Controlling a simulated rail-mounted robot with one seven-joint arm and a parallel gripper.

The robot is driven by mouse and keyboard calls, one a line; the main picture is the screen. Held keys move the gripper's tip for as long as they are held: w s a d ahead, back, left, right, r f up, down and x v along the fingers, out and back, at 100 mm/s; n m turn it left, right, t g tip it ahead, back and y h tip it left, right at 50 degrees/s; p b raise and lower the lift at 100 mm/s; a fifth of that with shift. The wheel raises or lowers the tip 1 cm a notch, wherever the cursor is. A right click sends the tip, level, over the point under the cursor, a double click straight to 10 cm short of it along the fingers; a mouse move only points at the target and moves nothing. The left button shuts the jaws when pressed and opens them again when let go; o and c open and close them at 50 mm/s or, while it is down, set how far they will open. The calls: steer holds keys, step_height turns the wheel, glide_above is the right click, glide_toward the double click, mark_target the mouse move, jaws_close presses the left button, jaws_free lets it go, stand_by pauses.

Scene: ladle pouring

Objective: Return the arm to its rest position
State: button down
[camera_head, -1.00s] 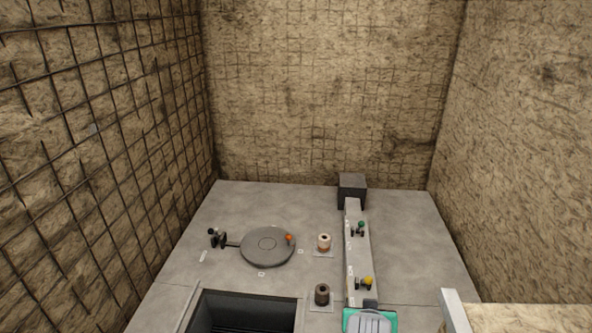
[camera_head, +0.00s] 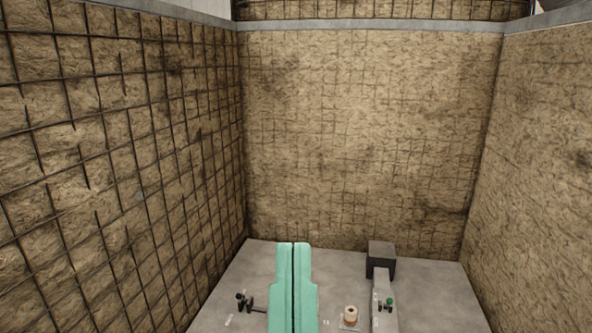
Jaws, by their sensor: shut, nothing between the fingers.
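My gripper (camera_head: 294,246) stands upright at the bottom centre of the head view, with its two long teal fingers side by side and only a thin dark line between them. It is shut and holds nothing. It is in front of the grey floor and hides part of it. The rest of my arm is out of view below.
A dark grey box (camera_head: 381,252) stands at the back right, with a pale channel (camera_head: 381,288) running forward carrying a small green-knobbed fitting (camera_head: 389,301). A cream cylinder (camera_head: 350,313) and a black fitting (camera_head: 242,299) flank my gripper. Mesh-covered walls (camera_head: 355,140) enclose the place.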

step_height(320, 180, up, 21)
steer(key=p, duration=1.7)
